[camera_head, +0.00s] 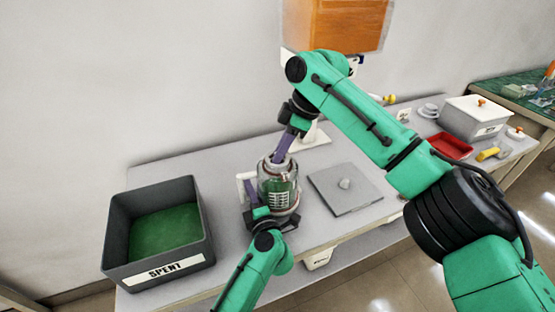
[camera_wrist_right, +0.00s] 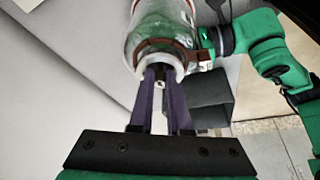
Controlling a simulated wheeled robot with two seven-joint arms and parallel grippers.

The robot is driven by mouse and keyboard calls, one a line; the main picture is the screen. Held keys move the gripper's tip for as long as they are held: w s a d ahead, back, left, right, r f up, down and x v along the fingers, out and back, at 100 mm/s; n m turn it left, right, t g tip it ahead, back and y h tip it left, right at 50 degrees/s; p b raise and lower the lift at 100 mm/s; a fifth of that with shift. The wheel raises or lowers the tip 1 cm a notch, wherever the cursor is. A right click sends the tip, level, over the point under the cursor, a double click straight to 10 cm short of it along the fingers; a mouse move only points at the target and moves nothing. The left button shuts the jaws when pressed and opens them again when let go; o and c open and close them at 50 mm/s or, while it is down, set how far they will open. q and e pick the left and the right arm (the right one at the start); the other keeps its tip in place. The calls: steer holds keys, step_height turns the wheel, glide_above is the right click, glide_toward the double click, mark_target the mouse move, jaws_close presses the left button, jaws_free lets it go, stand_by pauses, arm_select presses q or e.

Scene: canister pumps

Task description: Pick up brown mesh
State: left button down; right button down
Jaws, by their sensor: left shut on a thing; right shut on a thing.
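A clear canister (camera_head: 278,184) with a metal-coloured rim and base stands on the near side of the table. My left gripper (camera_head: 256,200) is at its lower left side, shut on it. My right gripper (camera_head: 279,157) comes down from above into the canister's open top. In the right wrist view the canister (camera_wrist_right: 165,22) has a pale rim and a brownish band, and the purple fingers (camera_wrist_right: 160,75) of my right gripper are close together at its mouth with a small pale part between their tips. I cannot make out a brown mesh clearly; the fingers and rim hide the inside.
A dark bin labelled SPENT (camera_head: 108,238) with a green floor stands at the left. A grey square plate with a knob (camera_head: 330,193) lies right of the canister. A red tray (camera_head: 450,145), yellow item (camera_head: 487,154) and white lidded box (camera_head: 470,122) are farther right. Table behind the bin is clear.

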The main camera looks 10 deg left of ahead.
arm_select(q)
steer(key=shift+d+r, duration=0.1)
steer(key=shift+w, duration=0.1)
arm_select(e)
steer(key=shift+a+r, duration=0.1)
steer(key=shift+r, duration=0.4)
steer(key=shift+s+d+r, duration=0.1)
steer(key=shift+s+r, duration=0.05)
steer(key=shift+r, duration=0.45)
steer(key=shift+s+d+r, duration=0.1)
steer(key=shift+s+r, duration=0.05)
steer(key=shift+r, duration=0.45)
steer(key=s+d, duration=1)
steer(key=s, duration=0.4)
step_height(320, 180, up, 8)
steer(key=shift+f, duration=0.2)
steer(key=shift+d, duration=0.1)
arm_select(q)
steer(key=c, duration=0.8)
jaws_free()
steer(key=shift+c, duration=0.2)
